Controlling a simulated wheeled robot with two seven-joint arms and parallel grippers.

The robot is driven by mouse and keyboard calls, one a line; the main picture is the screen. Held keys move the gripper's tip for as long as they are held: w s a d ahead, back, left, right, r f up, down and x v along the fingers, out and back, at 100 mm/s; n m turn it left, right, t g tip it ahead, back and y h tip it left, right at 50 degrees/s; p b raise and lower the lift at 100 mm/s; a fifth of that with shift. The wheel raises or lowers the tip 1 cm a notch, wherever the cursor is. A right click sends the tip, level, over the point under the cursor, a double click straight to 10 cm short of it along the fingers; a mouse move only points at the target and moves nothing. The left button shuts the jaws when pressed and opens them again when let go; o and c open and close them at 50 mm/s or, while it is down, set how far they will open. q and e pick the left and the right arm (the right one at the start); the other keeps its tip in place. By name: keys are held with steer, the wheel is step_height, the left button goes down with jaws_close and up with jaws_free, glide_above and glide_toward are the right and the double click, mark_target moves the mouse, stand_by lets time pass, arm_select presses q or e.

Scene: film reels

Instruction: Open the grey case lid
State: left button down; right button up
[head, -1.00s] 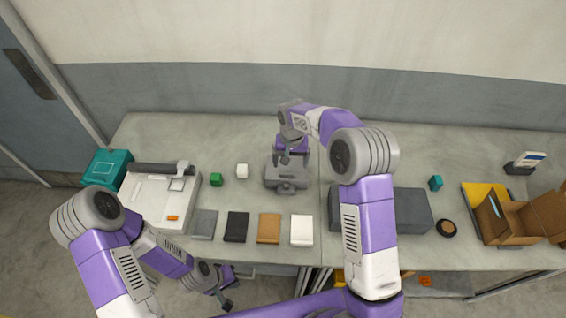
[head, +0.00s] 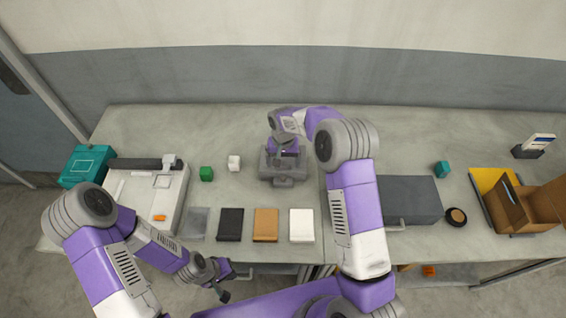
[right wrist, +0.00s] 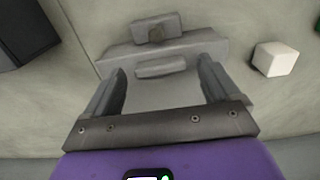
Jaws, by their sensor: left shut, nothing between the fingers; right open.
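The grey case (head: 284,182) sits on the table below my right gripper, its lid apparently shut. In the right wrist view the case (right wrist: 215,47) has a raised bar on top and a small block on its side at the top of the picture. My right gripper (right wrist: 160,68) is open and empty, one finger toward each side of the case top; I cannot tell whether they touch it. In the head view my right gripper (head: 284,154) partly hides the case. My left gripper (head: 222,290) is shut and empty, low in front of the table edge.
White (head: 234,163) and green (head: 206,174) cubes stand left of the case. Several flat pieces, including a black one (head: 230,225), lie in front. A dark grey box (head: 410,197) stands to the right, partly behind my right arm. A white machine (head: 135,205) is at left.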

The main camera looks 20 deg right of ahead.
steer(key=shift+f, duration=0.55)
steer(key=c, duration=1.4)
steer(key=shift+c, duration=0.6)
steer(key=shift+d+r, duration=0.1)
